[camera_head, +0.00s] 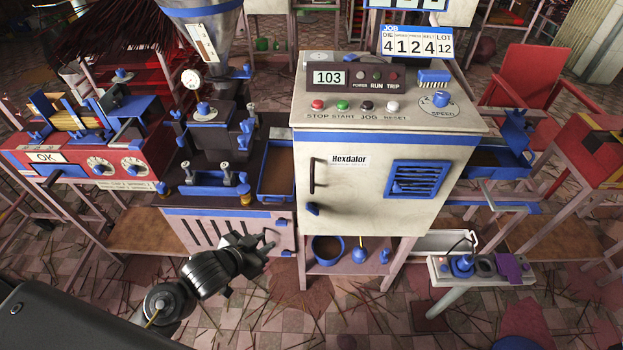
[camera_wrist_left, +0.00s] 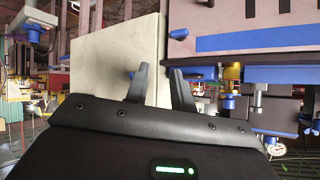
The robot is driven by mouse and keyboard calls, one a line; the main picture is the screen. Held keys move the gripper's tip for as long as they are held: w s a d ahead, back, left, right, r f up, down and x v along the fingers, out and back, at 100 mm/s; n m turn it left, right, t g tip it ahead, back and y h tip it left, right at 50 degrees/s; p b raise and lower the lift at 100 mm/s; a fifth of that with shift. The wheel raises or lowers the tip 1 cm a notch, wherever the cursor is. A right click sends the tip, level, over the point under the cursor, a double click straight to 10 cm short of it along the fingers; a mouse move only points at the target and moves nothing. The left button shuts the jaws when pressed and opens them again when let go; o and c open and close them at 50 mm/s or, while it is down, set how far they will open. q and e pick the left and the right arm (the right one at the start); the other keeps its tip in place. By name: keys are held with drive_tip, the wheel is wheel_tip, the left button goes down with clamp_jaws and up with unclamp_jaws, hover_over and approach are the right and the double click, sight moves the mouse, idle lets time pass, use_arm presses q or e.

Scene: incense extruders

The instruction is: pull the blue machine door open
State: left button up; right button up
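The machine cabinet (camera_head: 300,190) is cream with blue trim, not all blue. Its front door (camera_head: 350,205) is cream, bears a "Hexdalor" label and a blue louvred vent (camera_head: 418,180), and looks shut. A dark vertical handle (camera_head: 312,175) is on the door's left side, with a blue latch (camera_head: 313,209) below it. My left gripper (camera_head: 268,243) is left of and below the door, apart from the handle. Its fingers are spread and empty, as the left wrist view (camera_wrist_left: 160,85) also shows. My right gripper is in neither view.
A dark machine with a blue tray (camera_head: 276,185) stands just left of the cabinet, above a slotted panel (camera_head: 222,233). A red machine (camera_head: 80,165) is farther left. A low stand (camera_head: 480,267) is at the lower right. Thin sticks litter the tiled floor.

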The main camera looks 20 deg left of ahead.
use_arm(q)
drive_tip(key=w+d+r+m+t+h, duration=0.1)
drive_tip(key=w+d+r+m+h, duration=0.1)
drive_tip(key=w+r+m+h, duration=0.45)
drive_tip(key=m+g+h, duration=0.1)
drive_tip(key=g+h, duration=0.3)
drive_tip(key=h, duration=0.3)
approach(312, 191)
wheel_tip(312, 191, up, 3)
drive_tip(key=p+x, duration=0.1)
drive_tip(key=x, duration=0.3)
drive_tip(key=p+x, duration=0.1)
drive_tip(key=x, duration=0.3)
drive_tip(key=shift+w+d+r, duration=0.15)
drive_tip(key=shift+w+r, duration=0.05)
drive_tip(key=shift+w, duration=0.15)
drive_tip(key=shift+w+d+f, duration=0.15)
drive_tip(key=shift+w+d, duration=0.15)
drive_tip(key=shift+d, duration=0.35)
clamp_jaws()
